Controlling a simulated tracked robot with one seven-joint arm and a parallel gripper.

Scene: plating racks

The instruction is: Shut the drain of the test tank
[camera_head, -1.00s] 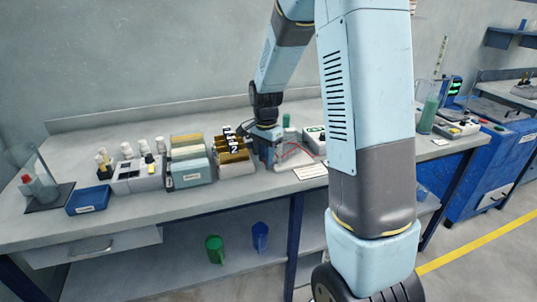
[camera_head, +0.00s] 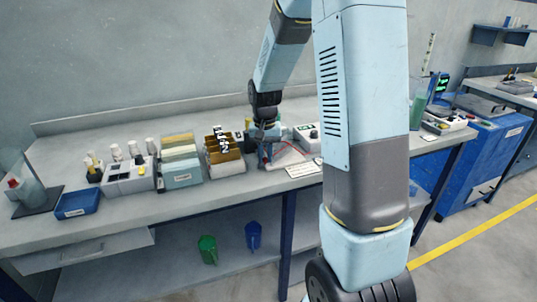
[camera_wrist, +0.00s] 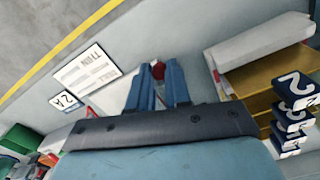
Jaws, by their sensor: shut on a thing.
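In the wrist view, the two blue fingers of my gripper (camera_wrist: 159,85) point at the bench, with a small round red knob (camera_wrist: 158,71) between their tips. My gripper is shut on this knob. In the head view my gripper (camera_head: 266,154) is low over the bench, right of the rack with numbered tags; its fingertips are too small to make out there. I cannot tell which vessel is the test tank, and what the knob is fixed to is mostly hidden behind the fingers.
A rack with yellow-brown plates and numbered tags (camera_head: 224,165) stands close left of my gripper. A white printed card (camera_head: 303,170) lies at the bench front, with thin red lines nearby. A pale blue box (camera_head: 182,178) and blue tray (camera_head: 77,204) stand farther left.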

